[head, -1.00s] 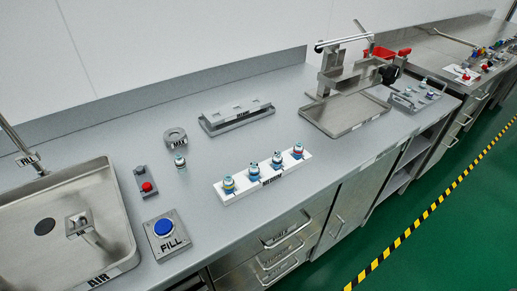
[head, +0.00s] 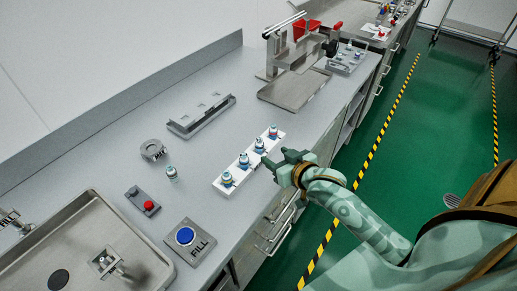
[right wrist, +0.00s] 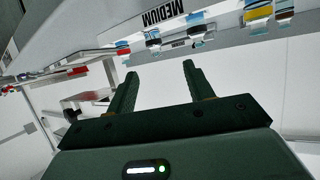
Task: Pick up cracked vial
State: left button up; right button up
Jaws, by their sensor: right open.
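A white rack (head: 219,184) on the counter holds several small vials with coloured bands, among them a front vial (head: 227,179) and a back vial (head: 273,132). Another vial (head: 172,173) stands alone on the counter, left of the rack. Which vial is cracked I cannot tell. My right gripper (head: 276,162) is open and empty beside the rack's right edge, apart from the vials as far as I can see. In the right wrist view its two fingers (right wrist: 160,76) are spread, with the rack's MEDIUM label (right wrist: 163,13) and vials at the top. My left gripper is not in view.
A grey holder (head: 201,117) lies behind the rack, with a round MIX piece (head: 153,150) to the left. A blue FILL button (head: 185,236), a red button (head: 149,206) and a sink (head: 86,228) are nearer. A metal press (head: 300,60) stands at the back.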

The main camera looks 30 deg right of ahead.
aim_at(262, 146)
jog(key=b+x, duration=0.1)
jog(key=x, duration=0.4)
jog(key=shift+d+f, duration=0.15)
jog(key=w+f, duration=0.1)
jog(key=w+b, duration=0.1)
jog(key=w+f+b, duration=0.1)
jog(key=w, duration=0.1)
jog(key=shift+d+f, duration=0.35)
jog(key=shift+d, duration=0.05)
jog(key=shift+w, duration=0.3)
jog(key=shift+s+r, duration=0.1)
jog(key=c, duration=1.1)
